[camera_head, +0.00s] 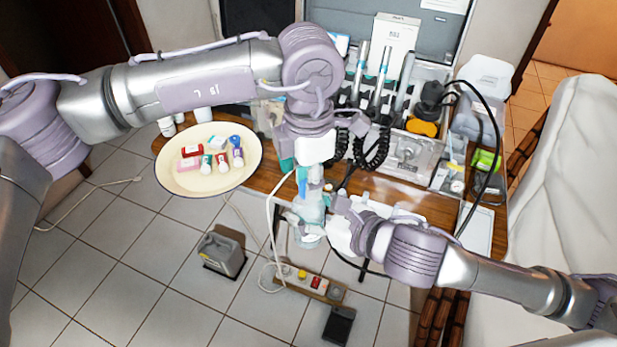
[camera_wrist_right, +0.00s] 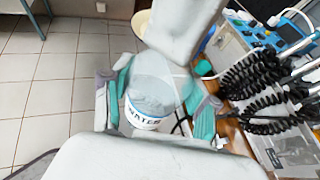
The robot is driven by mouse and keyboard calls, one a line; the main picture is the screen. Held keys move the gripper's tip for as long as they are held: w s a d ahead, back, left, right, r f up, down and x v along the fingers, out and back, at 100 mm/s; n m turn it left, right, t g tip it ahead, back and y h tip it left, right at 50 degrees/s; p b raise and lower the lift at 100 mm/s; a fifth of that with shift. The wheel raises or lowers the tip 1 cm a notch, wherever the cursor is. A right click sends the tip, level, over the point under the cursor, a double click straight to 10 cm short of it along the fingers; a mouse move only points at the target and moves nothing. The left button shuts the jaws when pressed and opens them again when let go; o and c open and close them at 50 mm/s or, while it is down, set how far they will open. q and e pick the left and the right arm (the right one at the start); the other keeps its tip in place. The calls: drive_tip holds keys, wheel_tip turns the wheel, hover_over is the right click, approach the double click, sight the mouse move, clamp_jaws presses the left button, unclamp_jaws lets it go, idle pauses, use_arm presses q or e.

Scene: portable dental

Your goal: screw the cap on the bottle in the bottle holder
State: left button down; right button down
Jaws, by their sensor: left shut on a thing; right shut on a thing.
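The clear water bottle (camera_head: 309,222) hangs upright beside the front edge of the desk. Its "WATER" label (camera_wrist_right: 148,117) shows in the right wrist view. My right gripper (camera_head: 325,210) comes in from the right and is shut on the bottle; its teal fingers lie on both sides of it in the wrist view (camera_wrist_right: 158,100). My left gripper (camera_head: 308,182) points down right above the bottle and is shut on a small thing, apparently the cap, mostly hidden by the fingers. The bottle holder is hidden behind the bottle and grippers, so I cannot tell its contact with the bottle.
A cream round tray (camera_head: 180,184) with several small bottles and boxes stands on the left of the wooden desk (camera_head: 390,190). Dental handpieces with coiled black hoses (camera_head: 372,150) stand close behind my grippers. A power strip (camera_head: 308,282) and a pedal (camera_head: 339,325) lie on the floor below.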

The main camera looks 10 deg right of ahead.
use_arm(q)
drive_tip(key=c, duration=0.8)
unclamp_jaws()
drive_tip(key=shift+o, duration=0.2)
wheel_tip(320, 180, up, 12)
